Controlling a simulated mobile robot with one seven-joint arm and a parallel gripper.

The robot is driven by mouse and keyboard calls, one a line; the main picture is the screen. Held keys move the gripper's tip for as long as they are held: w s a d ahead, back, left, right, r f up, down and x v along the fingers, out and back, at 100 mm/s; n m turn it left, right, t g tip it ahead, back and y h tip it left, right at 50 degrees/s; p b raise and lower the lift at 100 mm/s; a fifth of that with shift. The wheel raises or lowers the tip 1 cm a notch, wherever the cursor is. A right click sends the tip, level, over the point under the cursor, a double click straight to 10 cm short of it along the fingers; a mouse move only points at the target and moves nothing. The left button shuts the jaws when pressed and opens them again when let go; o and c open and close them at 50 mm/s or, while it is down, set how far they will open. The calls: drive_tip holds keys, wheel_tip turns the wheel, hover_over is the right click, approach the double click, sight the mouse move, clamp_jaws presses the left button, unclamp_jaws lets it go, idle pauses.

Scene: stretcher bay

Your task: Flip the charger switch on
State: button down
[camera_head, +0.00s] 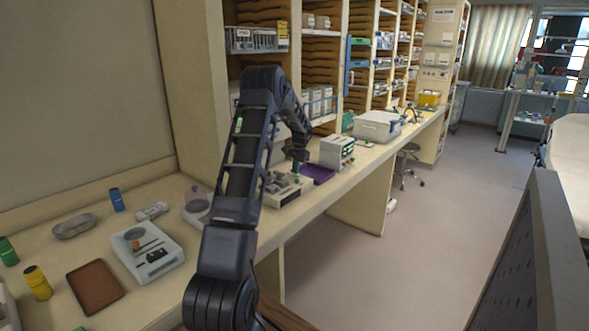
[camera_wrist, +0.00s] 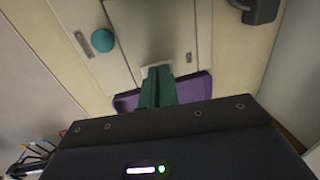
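My gripper (camera_head: 297,168) is at the end of my arm, low over a cream box-shaped device (camera_head: 285,201) on the bench. I take this device for the charger, but its markings are too small to read. In the wrist view, the teal fingers (camera_wrist: 158,84) lie side by side with no clear gap and look shut. Their tips are at or just above a pale panel (camera_wrist: 160,25), and I cannot tell whether they touch it. A round teal knob (camera_wrist: 103,40) is on the panel, up and left of the fingertips. The switch is not clearly visible.
A purple tray (camera_head: 319,172) lies behind the device and also shows beside the fingers in the wrist view (camera_wrist: 204,86). A cream instrument (camera_head: 337,151) stands farther back. A brown pad (camera_head: 95,287) and another device (camera_head: 146,252) are nearer.

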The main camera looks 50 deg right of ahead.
drive_tip(key=shift+s+f, duration=0.15)
drive_tip(key=shift+s, duration=0.2)
wheel_tip(320, 180, up, 14)
drive_tip(key=s, duration=0.2)
idle(0.4)
drive_tip(key=shift+w, duration=0.1)
drive_tip(key=shift+w+d+r+t, duration=0.15)
drive_tip(key=shift+w+r+t, duration=0.05)
drive_tip(key=shift+t, duration=0.2)
drive_tip(key=x, duration=1.4)
